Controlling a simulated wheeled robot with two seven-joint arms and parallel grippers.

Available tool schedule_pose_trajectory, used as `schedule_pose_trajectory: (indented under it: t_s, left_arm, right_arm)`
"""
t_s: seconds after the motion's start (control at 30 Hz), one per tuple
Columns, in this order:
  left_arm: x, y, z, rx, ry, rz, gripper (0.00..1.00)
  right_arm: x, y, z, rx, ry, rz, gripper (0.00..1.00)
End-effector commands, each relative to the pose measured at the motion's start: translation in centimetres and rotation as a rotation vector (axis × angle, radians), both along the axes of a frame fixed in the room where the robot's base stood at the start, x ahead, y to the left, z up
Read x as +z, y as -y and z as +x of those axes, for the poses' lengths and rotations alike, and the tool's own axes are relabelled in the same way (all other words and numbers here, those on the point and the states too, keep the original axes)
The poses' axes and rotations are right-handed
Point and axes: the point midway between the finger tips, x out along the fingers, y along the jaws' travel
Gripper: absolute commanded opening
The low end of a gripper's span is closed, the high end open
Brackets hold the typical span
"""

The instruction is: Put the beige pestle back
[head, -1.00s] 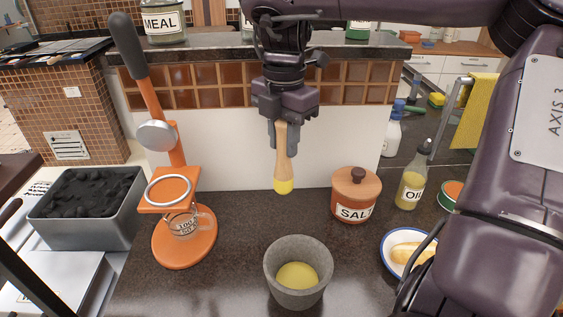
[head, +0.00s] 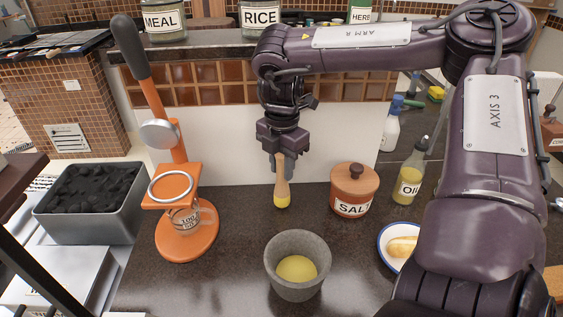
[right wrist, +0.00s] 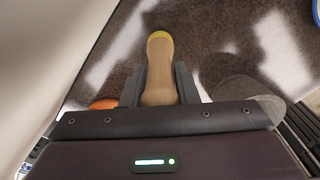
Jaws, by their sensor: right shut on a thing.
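The beige pestle (head: 281,184) is wooden with a yellow lower end. My right gripper (head: 279,160) is shut on its upper part and holds it upright, yellow end down. The pestle also shows in the right wrist view (right wrist: 159,72), between the two fingers (right wrist: 158,88). It is behind the grey stone mortar (head: 297,281) in the head view, apart from it. The mortar holds something yellow (head: 296,269). My left gripper is not in view.
An orange juicer press (head: 184,228) with a glass cup stands left. A salt pot (head: 353,192), an oil bottle (head: 409,178) and a plate with bread (head: 388,257) are right. A white wall (head: 225,143) with a shelf rises behind. Dark counter (head: 240,215) is clear around the mortar.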

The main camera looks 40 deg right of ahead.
Motion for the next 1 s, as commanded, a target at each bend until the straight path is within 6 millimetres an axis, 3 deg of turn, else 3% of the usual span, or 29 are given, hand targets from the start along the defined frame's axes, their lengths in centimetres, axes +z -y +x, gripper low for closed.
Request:
schedule_pose_trajectory:
  t_s: [0.47,0.5,0.63,1.0]
  left_arm:
    - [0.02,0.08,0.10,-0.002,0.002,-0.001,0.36]
    - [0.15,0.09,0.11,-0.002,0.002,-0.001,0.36]
    - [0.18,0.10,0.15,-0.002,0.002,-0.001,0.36]
    - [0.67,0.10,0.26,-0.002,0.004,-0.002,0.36]
  right_arm:
    - [-0.69,0.32,0.45,0.000,0.003,-0.001,0.00]
    - [-0.57,0.31,0.45,0.000,0.003,0.000,0.31]
    - [-0.53,0.31,0.45,0.000,0.003,0.000,0.48]
    - [0.18,0.30,0.50,0.001,0.005,0.000,0.49]
